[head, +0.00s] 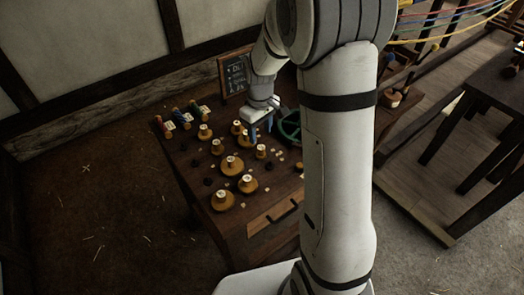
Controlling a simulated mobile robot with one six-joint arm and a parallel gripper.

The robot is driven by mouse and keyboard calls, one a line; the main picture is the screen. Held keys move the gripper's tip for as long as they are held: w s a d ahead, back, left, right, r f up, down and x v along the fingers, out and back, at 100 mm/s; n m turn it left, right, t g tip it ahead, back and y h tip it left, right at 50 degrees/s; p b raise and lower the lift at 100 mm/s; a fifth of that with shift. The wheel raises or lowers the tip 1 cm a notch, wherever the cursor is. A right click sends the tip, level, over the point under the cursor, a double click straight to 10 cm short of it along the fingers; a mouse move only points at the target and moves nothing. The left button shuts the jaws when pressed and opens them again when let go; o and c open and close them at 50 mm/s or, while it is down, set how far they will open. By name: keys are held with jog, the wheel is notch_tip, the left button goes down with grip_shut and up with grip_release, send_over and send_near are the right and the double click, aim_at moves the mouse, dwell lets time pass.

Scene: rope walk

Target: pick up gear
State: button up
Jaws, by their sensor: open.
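Several round wooden pieces with pale labelled tops stand on the table; they may be gears or spools, and I cannot tell which one is the gear. A large one (231,166) is near the middle, with others at the front (222,200) and (248,184). Small dark toothed-looking discs (208,181) lie among them. My gripper (261,131) has blue fingertips, points down over the back of the table, and is open. Nothing shows between its fingers. A wooden piece (237,128) stands just left of it. A green wheel (289,127) is to its right, partly hidden by my arm.
A small chalkboard (235,73) stands behind. A dark bench (483,105) and coloured ropes (448,20) are at right. Open floor lies left.

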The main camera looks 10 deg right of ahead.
aim_at(261, 147)
jog(key=f, duration=0.6)
jog(key=shift+s+f, duration=0.4)
jog(key=shift+c, duration=0.5)
jog(key=c, duration=0.8)
